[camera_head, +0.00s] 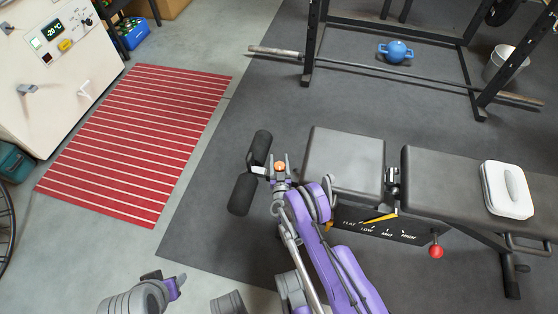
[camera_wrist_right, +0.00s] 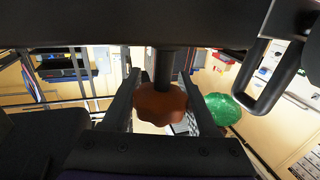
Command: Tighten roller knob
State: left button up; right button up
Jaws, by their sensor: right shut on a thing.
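The roller knob (camera_head: 281,167) is small and orange, at the end of the bench beside two black foam rollers (camera_head: 243,194). In the right wrist view the knob (camera_wrist_right: 160,103) looks brownish-orange and lobed, on a dark stem, between my two fingers. My right gripper (camera_head: 280,164) is shut on the knob; it also shows in the right wrist view (camera_wrist_right: 163,88). My left gripper (camera_head: 174,286) is low at the left, away from the bench; whether it is open or shut does not show.
A barbell (camera_head: 385,70) and blue kettlebell (camera_head: 396,51) lie behind. A red striped mat (camera_head: 140,137) and open floor are left.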

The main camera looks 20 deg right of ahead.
aim_at(276, 171)
jog(key=shift+m+h, duration=0.3)
jog(key=shift+h, duration=0.2)
jog(key=m+h, duration=0.1)
jog(key=g+h, duration=0.1)
jog(key=shift+d+m+h, duration=0.2)
jog(key=shift+m+h, duration=0.1)
jog(key=shift+m, duration=0.1)
jog(key=shift+s+d+m+g+h, duration=0.2)
jog(key=shift+d+m+g+h, duration=0.05)
jog(key=shift+m+g+h, duration=0.75)
jog(key=shift+s+d+m+g+h, duration=0.2)
jog(key=shift+m+g+h, duration=0.6)
jog(key=shift+g+h, duration=0.3)
jog(key=shift+d+r+h, duration=0.1)
jog(key=shift+h, duration=0.2)
jog(key=o, duration=1.4)
jog(key=shift+c, duration=0.2)
jog(key=shift+s, duration=0.1)
jog(key=p+v, duration=0.1)
jog(key=v, duration=0.9)
jog(key=shift+s+a, duration=0.2)
jog(key=shift+a, duration=0.15)
jog(key=shift+w+r, duration=0.1)
jog(key=shift+r, duration=0.05)
